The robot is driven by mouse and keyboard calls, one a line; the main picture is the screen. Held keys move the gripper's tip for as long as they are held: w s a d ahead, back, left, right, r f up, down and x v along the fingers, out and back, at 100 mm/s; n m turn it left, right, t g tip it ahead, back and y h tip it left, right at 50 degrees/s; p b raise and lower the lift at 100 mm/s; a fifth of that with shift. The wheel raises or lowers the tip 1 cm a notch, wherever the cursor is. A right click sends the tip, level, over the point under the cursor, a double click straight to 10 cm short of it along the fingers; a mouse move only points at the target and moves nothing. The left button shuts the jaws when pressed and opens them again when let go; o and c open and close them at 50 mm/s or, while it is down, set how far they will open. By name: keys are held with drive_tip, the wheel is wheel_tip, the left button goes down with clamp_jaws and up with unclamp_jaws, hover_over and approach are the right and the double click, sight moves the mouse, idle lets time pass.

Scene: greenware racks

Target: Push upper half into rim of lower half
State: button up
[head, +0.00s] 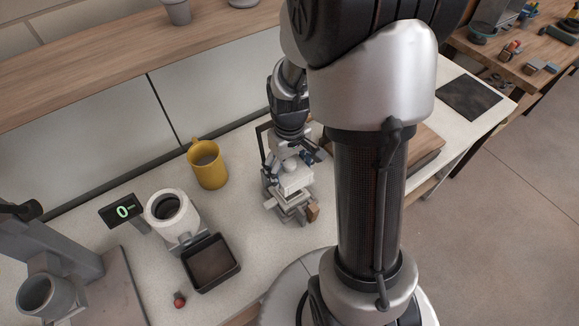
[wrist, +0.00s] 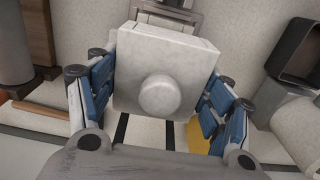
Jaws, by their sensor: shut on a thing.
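My gripper (wrist: 160,92) is shut on a pale square plaster block with a round knob, which I take for the upper half (wrist: 135,70). Its blue-padded fingers press the block's left and right sides. In the head view my gripper (head: 294,164) points down, and the pale upper half (head: 298,181) is between its fingers, just above a grey metal fixture (head: 290,212). The lower half cannot be made out apart from the upper half; the block and fingers hide what is underneath. I cannot tell whether the two halves touch.
A yellow mug (head: 208,169) stands left of the fixture. A small brown block (head: 313,212) is at the fixture's right.

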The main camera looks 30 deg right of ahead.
sight(289, 162)
drive_tip(key=shift+f+b, duration=1.8)
drive_tip(key=shift+f, duration=0.75)
drive_tip(key=shift+f, duration=0.95)
idle(0.6)
drive_tip(key=o, duration=1.3)
drive_tip(key=shift+o, duration=0.2)
drive_tip(key=shift+r, duration=0.1)
wheel_tip(289, 162, up, 12)
drive_tip(key=shift+f, duration=0.1)
